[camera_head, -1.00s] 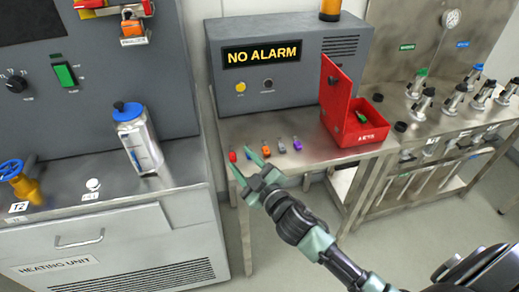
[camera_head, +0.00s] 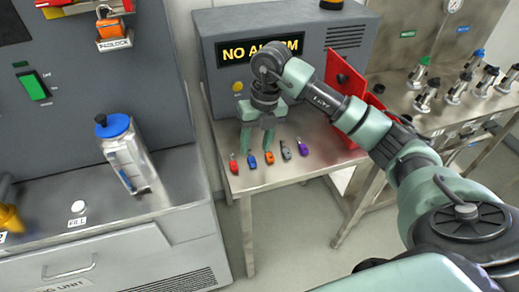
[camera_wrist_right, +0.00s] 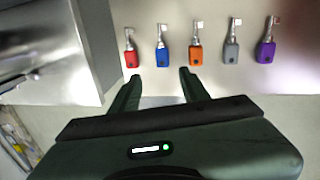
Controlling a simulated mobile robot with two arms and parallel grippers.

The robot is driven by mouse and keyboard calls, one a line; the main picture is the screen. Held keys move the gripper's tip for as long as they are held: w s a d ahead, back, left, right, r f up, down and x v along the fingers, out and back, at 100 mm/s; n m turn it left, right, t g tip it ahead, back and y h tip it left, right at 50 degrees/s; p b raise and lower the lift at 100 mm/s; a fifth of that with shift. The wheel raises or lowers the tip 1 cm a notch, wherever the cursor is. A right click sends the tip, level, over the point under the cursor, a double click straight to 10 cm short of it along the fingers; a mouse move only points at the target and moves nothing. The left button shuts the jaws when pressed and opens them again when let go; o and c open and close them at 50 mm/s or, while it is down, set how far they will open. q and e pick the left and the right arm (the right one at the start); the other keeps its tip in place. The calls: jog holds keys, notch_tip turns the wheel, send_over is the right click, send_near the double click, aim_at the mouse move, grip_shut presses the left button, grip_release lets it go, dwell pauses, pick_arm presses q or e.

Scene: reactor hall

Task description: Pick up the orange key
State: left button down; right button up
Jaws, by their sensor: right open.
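The orange key (camera_head: 269,158) lies on the metal table, the middle one in a row of several keys. It also shows in the right wrist view (camera_wrist_right: 196,55), ahead and a little right of the fingertips. The blue key (camera_wrist_right: 163,54) is the one ahead of the gap. My left gripper does not show.
Red (camera_head: 233,164), blue (camera_head: 252,161), grey (camera_head: 286,150) and purple (camera_head: 302,147) keys flank the orange one. The alarm box (camera_head: 222,77) stands behind the table (camera_head: 270,183). A red key box (camera_head: 346,75) with its lid up stands to the right, partly behind my arm.

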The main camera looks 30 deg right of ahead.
aim_at(270, 157)
jog(key=shift+m+h, duration=0.4)
jog(key=shift+h, duration=0.5)
jog(key=d, duration=0.2)
jog(key=d+r, duration=0.1)
jog(key=d, duration=0.1)
jog(key=shift+w+r, duration=0.1)
jog(key=shift+w, duration=0.05)
jog(key=f+p, duration=0.1)
jog(key=f, duration=0.3)
jog(key=f+p, duration=0.1)
jog(key=f, duration=0.2)
jog(key=shift+s+d+p, duration=0.35)
jog(key=shift+f, duration=0.25)
grip_shut()
